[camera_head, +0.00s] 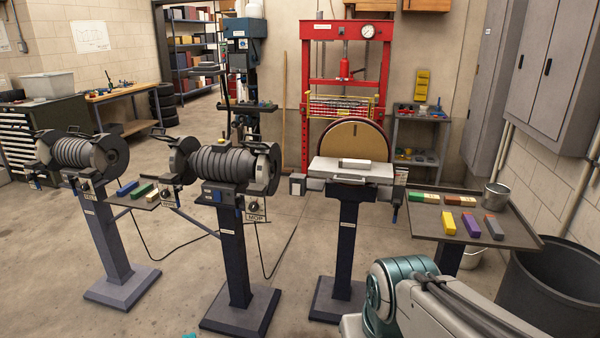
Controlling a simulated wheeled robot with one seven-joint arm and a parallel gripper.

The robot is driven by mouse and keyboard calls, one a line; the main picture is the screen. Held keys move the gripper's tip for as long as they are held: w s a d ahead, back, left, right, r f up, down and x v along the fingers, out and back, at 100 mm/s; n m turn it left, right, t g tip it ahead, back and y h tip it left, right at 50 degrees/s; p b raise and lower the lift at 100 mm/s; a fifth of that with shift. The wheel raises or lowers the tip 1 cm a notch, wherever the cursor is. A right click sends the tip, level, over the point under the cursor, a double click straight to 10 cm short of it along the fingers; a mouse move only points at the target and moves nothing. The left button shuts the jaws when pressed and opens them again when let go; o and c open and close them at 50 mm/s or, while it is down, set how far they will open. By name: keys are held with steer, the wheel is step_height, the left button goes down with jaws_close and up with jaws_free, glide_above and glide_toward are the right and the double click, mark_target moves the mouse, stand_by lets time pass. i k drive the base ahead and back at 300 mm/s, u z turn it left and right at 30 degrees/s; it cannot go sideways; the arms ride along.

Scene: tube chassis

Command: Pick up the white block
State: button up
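A pale, whitish block-shaped piece (355,163) lies on the light table (330,171) of the disc sander, in front of its large brown disc. I cannot tell whether it is a loose block or part of the sander. My arm shows at the bottom right, but my gripper is not in view.
A dark tray (425,222) on the right holds several coloured blocks. A metal cup (496,196) stands at its back corner. A large dark bin (562,280) is beside it. Two pedestal grinders (82,152) (225,160) stand left. Cables cross the floor.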

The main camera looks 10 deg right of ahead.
mark_target(343, 162)
steer(key=u, duration=0.65)
steer(key=i, duration=1.9)
steer(key=z, duration=1.55)
steer(key=i, duration=0.85)
steer(key=z, duration=0.9)
